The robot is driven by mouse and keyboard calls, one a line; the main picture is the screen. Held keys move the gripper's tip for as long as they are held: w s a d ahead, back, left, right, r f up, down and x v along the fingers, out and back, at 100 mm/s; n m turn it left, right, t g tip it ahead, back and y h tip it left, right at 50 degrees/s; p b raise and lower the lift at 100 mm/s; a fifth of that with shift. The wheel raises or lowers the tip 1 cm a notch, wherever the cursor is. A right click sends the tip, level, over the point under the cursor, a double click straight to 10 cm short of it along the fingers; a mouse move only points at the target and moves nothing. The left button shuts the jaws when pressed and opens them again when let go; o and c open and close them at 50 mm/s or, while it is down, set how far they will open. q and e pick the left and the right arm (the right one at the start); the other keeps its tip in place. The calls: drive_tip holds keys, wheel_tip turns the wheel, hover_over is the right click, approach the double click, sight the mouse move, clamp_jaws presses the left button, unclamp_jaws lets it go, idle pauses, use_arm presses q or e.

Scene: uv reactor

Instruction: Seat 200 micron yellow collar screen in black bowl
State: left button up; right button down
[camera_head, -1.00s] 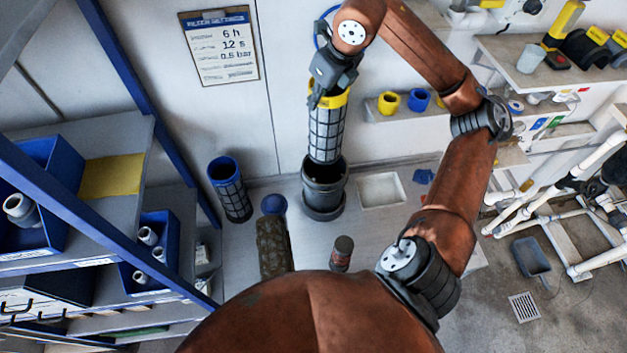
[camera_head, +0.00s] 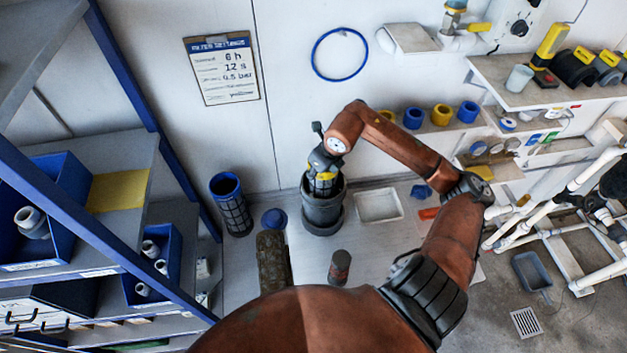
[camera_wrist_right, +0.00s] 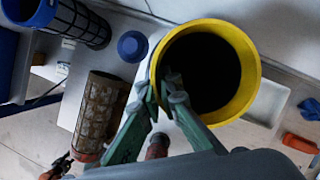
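The yellow collar screen (camera_head: 325,185) is upright and down inside the black bowl (camera_head: 323,216). Its mesh body is hidden by the bowl, and only the collar shows near the bowl's mouth. In the right wrist view the yellow collar (camera_wrist_right: 247,65) is a large ring around a dark opening. My right gripper (camera_head: 320,165) is at the collar's rim from above. In the wrist view its fingertips (camera_wrist_right: 160,93) straddle the near-left rim, one inside and one outside, and look shut on it. How deep the screen sits cannot be told. My left gripper is not in view.
A blue-collared screen (camera_head: 231,205) stands left of the bowl. A blue cap (camera_head: 274,218), a dirty brown screen (camera_head: 272,262) and a small dark jar (camera_head: 339,268) are nearby. A white tray (camera_head: 379,205) lies to the right. A blue ring (camera_head: 339,54) hangs on the wall.

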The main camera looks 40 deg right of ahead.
sight(313, 183)
wheel_tip(313, 183, down, 4)
drive_tip(key=shift+f+p, duration=0.15)
drive_tip(key=shift+p, duration=0.2)
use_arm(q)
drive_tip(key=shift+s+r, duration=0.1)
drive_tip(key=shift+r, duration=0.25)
use_arm(e)
drive_tip(key=shift+f, duration=0.1)
drive_tip(key=shift+f+b, duration=0.6)
drive_tip(key=shift+b, duration=0.1)
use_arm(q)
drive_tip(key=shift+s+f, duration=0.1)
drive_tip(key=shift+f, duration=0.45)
use_arm(e)
drive_tip(key=c, duration=2.2)
unclamp_jaws()
drive_tip(key=shift+r, duration=0.1)
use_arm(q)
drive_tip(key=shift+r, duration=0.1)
use_arm(e)
drive_tip(key=shift+o, duration=0.2)
